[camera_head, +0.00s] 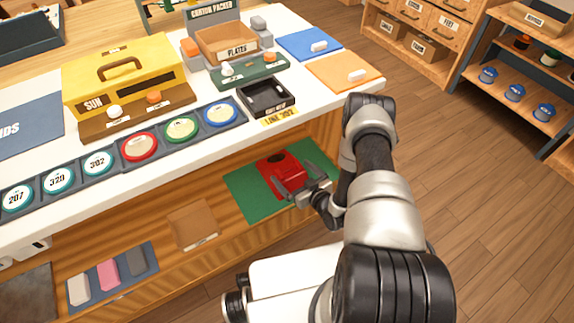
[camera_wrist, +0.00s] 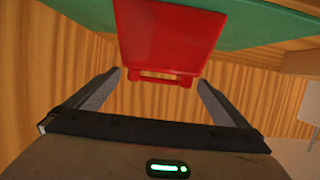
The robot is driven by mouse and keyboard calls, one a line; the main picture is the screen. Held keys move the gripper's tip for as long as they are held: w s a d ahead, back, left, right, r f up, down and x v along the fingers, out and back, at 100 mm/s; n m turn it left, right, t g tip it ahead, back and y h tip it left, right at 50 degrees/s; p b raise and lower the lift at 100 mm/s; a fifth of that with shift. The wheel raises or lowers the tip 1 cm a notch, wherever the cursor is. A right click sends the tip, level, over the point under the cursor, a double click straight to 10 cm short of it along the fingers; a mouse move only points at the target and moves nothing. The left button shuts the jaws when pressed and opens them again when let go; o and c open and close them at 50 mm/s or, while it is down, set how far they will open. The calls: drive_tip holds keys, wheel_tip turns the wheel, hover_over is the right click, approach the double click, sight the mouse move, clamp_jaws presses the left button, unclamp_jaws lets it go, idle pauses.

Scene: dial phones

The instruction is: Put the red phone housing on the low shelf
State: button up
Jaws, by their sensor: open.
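The red phone housing (camera_head: 281,171) rests on a green mat (camera_head: 243,198) on the low shelf under the counter. In the wrist view the housing (camera_wrist: 168,38) is at the top centre, just beyond the fingertips, over the green mat (camera_wrist: 255,24). My gripper (camera_head: 299,186) is at the near side of the housing. The housing's near edge lies in front of the opening. Whether a fingertip touches it I cannot tell.
The white counter (camera_head: 330,112) overhangs the shelf and holds a yellow box (camera_head: 125,72), a black tray (camera_head: 266,95) and a row of dials. On the shelf, left of the mat, are a brown box (camera_head: 193,224) and a blue mat (camera_head: 128,291). Open floor (camera_head: 480,190) lies right.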

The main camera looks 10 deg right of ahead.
drive_tip(key=p+v, duration=0.1)
drive_tip(key=v, duration=0.4)
drive_tip(key=shift+s+d+r, duration=0.1)
drive_tip(key=shift+s+d, duration=0.05)
drive_tip(key=shift+s, duration=0.25)
